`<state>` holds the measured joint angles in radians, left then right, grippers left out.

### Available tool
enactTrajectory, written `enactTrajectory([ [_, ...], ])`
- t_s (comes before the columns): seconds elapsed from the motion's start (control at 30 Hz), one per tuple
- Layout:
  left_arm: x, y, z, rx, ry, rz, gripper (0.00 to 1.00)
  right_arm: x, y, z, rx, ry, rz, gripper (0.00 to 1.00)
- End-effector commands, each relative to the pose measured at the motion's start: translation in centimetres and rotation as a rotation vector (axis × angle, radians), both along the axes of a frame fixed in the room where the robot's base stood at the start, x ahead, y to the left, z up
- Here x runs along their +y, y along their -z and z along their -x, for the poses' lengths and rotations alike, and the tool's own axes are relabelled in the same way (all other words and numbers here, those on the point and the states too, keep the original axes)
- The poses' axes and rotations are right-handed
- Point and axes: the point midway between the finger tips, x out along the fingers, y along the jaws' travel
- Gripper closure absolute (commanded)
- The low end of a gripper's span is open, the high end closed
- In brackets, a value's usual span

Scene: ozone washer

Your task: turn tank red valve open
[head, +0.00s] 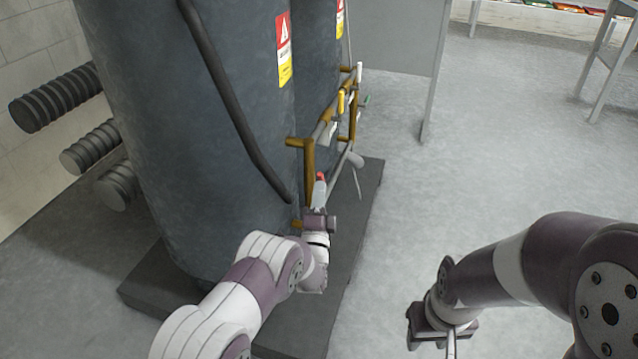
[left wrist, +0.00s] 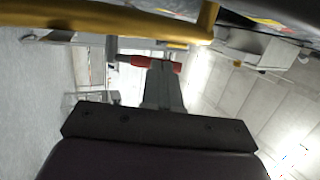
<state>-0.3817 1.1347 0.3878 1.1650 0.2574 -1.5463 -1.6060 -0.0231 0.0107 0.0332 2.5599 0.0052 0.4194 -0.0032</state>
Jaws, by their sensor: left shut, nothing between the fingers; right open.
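The red valve (head: 321,176) is a small red handle on the brass pipework low on the front of the dark grey tank (head: 180,130). In the left wrist view the red handle (left wrist: 136,60) lies crosswise at the tips of my left gripper (left wrist: 163,68). My left gripper (head: 319,192) is shut with nothing between its fingers, just below the red handle. I cannot tell whether it touches the handle. My right gripper (head: 440,335) is open and empty above the floor, at the lower right, far from the valve.
Yellow-brown pipes (head: 309,170) run up and along the tank front, close to my left gripper; one pipe (left wrist: 120,20) crosses the top of the left wrist view. The tank stands on a dark plinth (head: 368,190). The floor (head: 480,150) to the right is clear. Ribbed dark cylinders (head: 85,145) are at left.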

Motion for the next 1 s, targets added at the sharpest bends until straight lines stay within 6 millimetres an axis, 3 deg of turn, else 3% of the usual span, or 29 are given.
enactTrajectory([
  [0.03,0.0,-1.7,0.0,0.039,0.000,-0.013,1.00,0.0,-2.5,0.0,0.000,0.000,0.000,0.57],
  [0.3,-0.2,-2.1,-0.5,0.241,-0.001,-0.078,1.00,0.0,-5.9,0.0,0.000,0.000,0.000,0.57],
  [0.47,-0.3,-2.0,-1.0,0.318,0.000,-0.103,1.00,0.0,-6.5,0.0,0.000,0.000,0.000,0.57],
  [1.0,-0.5,-2.3,-1.6,0.311,-0.001,-0.101,1.00,0.0,-7.0,0.0,0.000,0.000,0.000,0.57],
])
